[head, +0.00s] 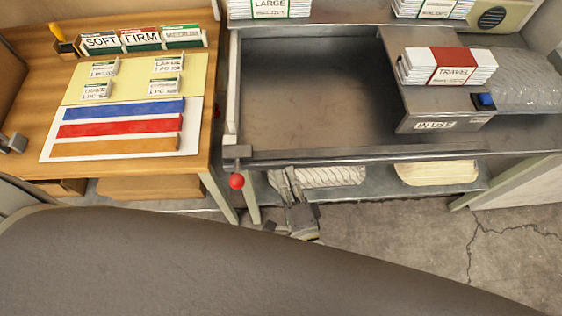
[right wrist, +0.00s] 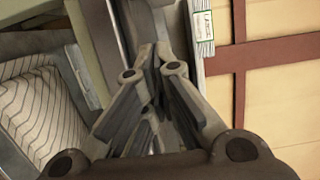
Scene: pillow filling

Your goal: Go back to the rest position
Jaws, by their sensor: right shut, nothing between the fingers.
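My right gripper (head: 289,180) is just in front of the metal bench's front edge, beside the red-knobbed lever. In the right wrist view its fingers (right wrist: 152,55) are together with nothing between them. A grey part at the left edge of the head view looks like my left gripper (head: 13,143). It is small and cut off by the frame, so its fingers cannot be made out.
A lever with a red knob (head: 236,181) hangs at the metal bench (head: 300,85). Striped fabric (head: 325,177) lies on the lower shelf. A TRAVEL stack (head: 450,67) sits on the IN USE unit (head: 420,112). The wooden table (head: 30,100) holds cards and coloured strips.

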